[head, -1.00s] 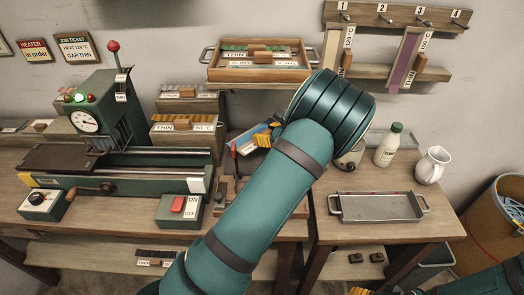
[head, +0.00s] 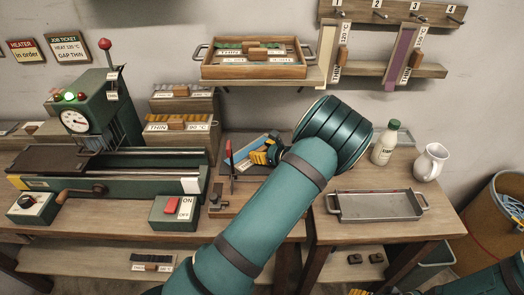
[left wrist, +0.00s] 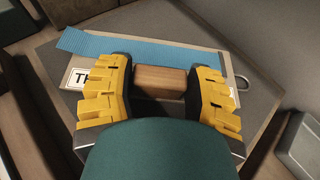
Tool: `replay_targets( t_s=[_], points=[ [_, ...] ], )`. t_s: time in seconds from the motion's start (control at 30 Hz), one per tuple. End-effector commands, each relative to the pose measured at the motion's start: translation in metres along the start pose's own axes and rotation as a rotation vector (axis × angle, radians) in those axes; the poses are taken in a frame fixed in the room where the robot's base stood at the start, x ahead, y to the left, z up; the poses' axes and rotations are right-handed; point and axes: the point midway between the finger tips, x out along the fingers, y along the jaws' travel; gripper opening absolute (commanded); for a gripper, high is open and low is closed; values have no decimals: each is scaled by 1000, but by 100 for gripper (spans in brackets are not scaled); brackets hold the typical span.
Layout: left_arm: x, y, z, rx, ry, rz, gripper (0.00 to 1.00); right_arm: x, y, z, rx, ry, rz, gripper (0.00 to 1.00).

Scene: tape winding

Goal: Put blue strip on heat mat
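The blue strip (left wrist: 150,55) lies flat beyond my left gripper in the left wrist view, partly hidden by its fingers. It also shows in the head view (head: 246,161), left of the gripper. A wooden block (left wrist: 161,82) lies between the spread yellow fingers of my left gripper (left wrist: 161,75); I cannot see firm contact. In the head view, my left gripper (head: 266,153) is low over the back of the table. I cannot tell for sure which surface is the heat mat. Yellow parts of my right gripper (head: 358,292) barely show at the bottom edge.
A metal tray (head: 380,218), a bottle (head: 386,143) and a white jug (head: 430,162) stand at right. A wooden tray (head: 255,72) is on the shelf.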

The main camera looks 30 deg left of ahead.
Motion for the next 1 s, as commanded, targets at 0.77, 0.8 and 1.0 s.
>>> replay_targets(
  t_s=[0.77, 0.8, 1.0],
  points=[
    [-57, -1, 4, 1, 2, -3, 81, -13, -5, 1, 1, -6, 0, 54],
    [-66, -1, 4, 2, 1, -4, 81, -15, -5, 1, 1, -7, 0, 54],
    [-101, 0, 3, 1, 2, -2, 81, -20, -8, 2, 2, -10, 0, 54]
  ],
)
